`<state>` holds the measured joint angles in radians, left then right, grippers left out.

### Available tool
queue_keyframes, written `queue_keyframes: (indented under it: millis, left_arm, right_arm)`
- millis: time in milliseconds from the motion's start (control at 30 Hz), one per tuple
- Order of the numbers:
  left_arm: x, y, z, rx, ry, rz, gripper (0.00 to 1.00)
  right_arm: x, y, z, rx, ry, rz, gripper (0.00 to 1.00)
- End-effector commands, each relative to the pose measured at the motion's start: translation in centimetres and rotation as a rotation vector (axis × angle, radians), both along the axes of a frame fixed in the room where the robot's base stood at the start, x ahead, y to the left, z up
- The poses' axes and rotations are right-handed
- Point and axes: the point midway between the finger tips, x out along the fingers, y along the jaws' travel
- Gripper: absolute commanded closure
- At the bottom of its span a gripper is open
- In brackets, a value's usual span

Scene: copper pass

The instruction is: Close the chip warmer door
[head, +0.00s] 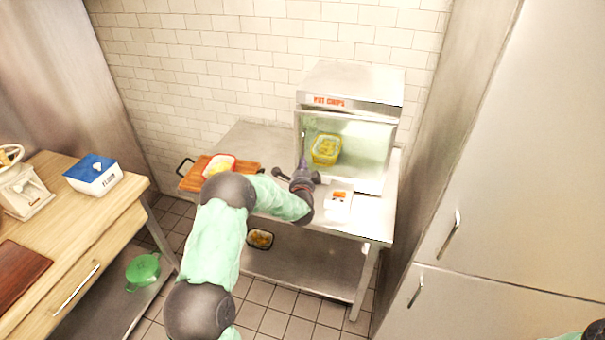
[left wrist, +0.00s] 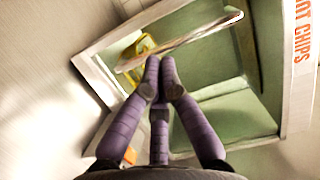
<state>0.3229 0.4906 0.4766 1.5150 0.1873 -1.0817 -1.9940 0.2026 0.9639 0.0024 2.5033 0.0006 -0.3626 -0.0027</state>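The chip warmer (head: 350,85) is a steel box with red lettering on its top panel, on a steel table. Its green interior shows through the front, with a yellow basket (head: 326,149) inside. In the left wrist view, a pale bar-like edge (left wrist: 205,33), apparently part of the door, crosses the warmer's front at a slant. How far the door stands open is hard to tell. My left gripper (head: 303,163) is at the warmer's left front edge. Its purple fingers (left wrist: 160,62) are drawn together just at the bar; contact is unclear. My right gripper is out of view.
A wooden board (head: 193,180) with a red-rimmed tray lies left on the steel table (head: 245,134). A small white container (head: 338,198) stands before the warmer. A tall cabinet (head: 490,170) stands close on the right. A wooden counter (head: 125,200) is at left.

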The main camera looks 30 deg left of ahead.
Motion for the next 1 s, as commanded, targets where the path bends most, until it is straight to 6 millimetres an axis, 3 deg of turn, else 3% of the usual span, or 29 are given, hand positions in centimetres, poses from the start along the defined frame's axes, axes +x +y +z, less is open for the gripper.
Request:
queue_keyframes:
  millis: [200, 567, 1000]
  left_arm:
    - [1.3, 0.7, 0.0, 0.000, -0.001, 0.000, 1.00]
    - [1.4, 0.8, 0.0, 0.000, -0.001, -0.001, 1.00]
    - [4.4, 2.4, -0.1, 0.000, -0.001, -0.109, 1.00]
  right_arm:
    - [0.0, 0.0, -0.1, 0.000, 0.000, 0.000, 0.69]
    - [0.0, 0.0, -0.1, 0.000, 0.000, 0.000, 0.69]
    - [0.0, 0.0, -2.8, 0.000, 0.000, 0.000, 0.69]
